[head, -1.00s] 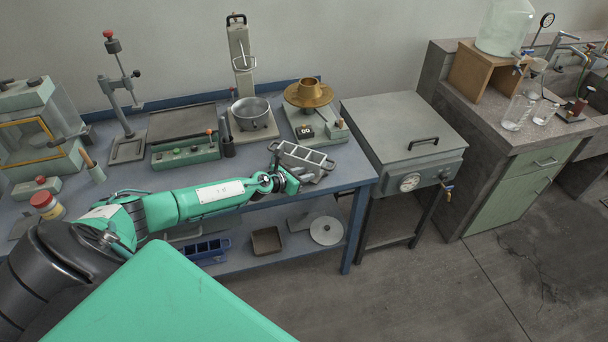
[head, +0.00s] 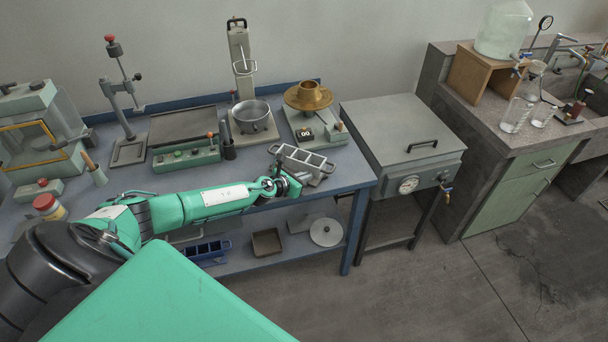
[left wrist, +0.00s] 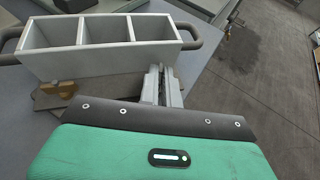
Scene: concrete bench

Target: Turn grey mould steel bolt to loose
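The grey steel mould (head: 302,157), an open-topped block with three compartments and a loop handle at each end, stands at the bench's front right corner. It fills the upper left of the left wrist view (left wrist: 95,62). My left gripper (head: 291,184) is at the mould's near side. In the left wrist view its two narrow fingers (left wrist: 163,84) lie close together, by the right part of the mould's front wall. A brass-coloured piece (left wrist: 60,88) sits low at the mould's front left. I cannot make out a bolt at the fingertips; whether they hold one is hidden. My right gripper is out of view.
A brass funnel-like piece (head: 308,96) on a base and a metal bowl (head: 251,115) stand behind the mould. A grey lidded cabinet (head: 402,125) stands right of the bench. The lower shelf (head: 278,256) holds trays and a disc.

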